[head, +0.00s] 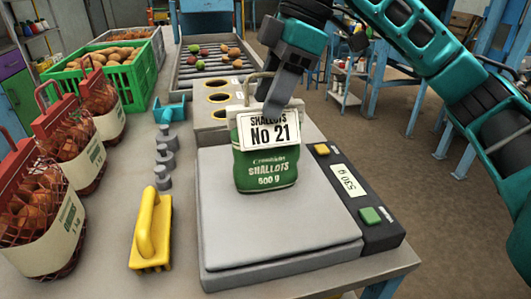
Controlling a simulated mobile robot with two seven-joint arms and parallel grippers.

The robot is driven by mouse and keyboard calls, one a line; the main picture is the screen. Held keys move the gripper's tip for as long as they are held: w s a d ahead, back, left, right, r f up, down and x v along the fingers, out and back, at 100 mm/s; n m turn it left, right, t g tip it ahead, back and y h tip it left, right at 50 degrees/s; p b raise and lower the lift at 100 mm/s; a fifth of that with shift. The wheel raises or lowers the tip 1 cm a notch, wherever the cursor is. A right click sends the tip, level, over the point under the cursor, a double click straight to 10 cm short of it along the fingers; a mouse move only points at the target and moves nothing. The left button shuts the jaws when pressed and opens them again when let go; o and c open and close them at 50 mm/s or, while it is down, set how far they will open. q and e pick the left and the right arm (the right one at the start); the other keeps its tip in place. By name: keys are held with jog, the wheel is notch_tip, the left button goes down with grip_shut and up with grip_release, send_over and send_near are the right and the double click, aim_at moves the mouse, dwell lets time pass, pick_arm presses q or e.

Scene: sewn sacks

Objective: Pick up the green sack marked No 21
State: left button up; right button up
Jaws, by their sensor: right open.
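The green sack marked No 21 (265,168) stands upright on the grey platform of a scale (300,225). Its front reads "Shallots 500 g", and a white No 21 label hangs at its top. A pale handle loop rises above the label. My right gripper (277,98) is right above and behind the label, at the handle, with its jaws open. Its fingertips are partly hidden by the label, so I cannot tell whether they touch the handle. My left gripper is not in view.
The scale display (348,180) reads 530 g. Left of the scale lie a yellow handled tool (152,230), grey weights (163,155) and a teal object (168,110). Red-handled net bags (45,210) line the left. Behind are a green crate (140,88) and a roller tray (185,75).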

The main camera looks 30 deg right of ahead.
jog(key=shift+a+f, duration=0.15)
jog(key=shift+f, duration=0.15)
grip_shut()
dwell(0.3)
dwell(0.9)
